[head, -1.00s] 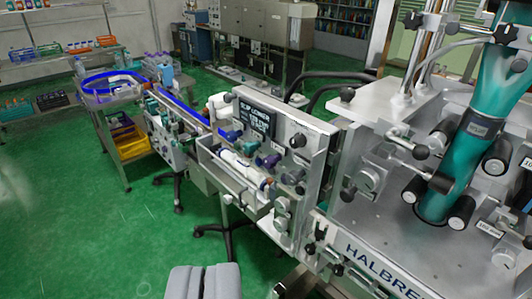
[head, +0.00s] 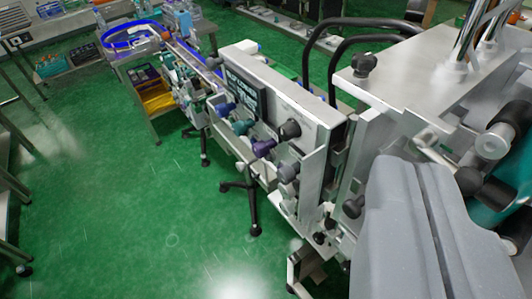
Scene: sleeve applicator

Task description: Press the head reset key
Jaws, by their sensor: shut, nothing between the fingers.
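My gripper (head: 415,170) is the pair of grey fingers at the lower right of the head view. The fingers are shut together with nothing between them. They stand in front of the silver machine (head: 398,98), hiding part of it. I cannot tell whether they touch it. Left of my gripper is a slanted silver panel (head: 308,108) with a dark display (head: 244,92). It carries a black knob (head: 289,130), a purple knob (head: 263,148), a teal knob (head: 242,127) and a blue knob (head: 225,109). No key readable as head reset shows.
Black curved tubes (head: 345,40) rise behind the panel. A wheeled black stand (head: 252,195) is under it. A cart with a blue ring (head: 125,42) and a yellow bin (head: 158,103) stands at the upper left. The green floor (head: 110,220) is clear at the lower left.

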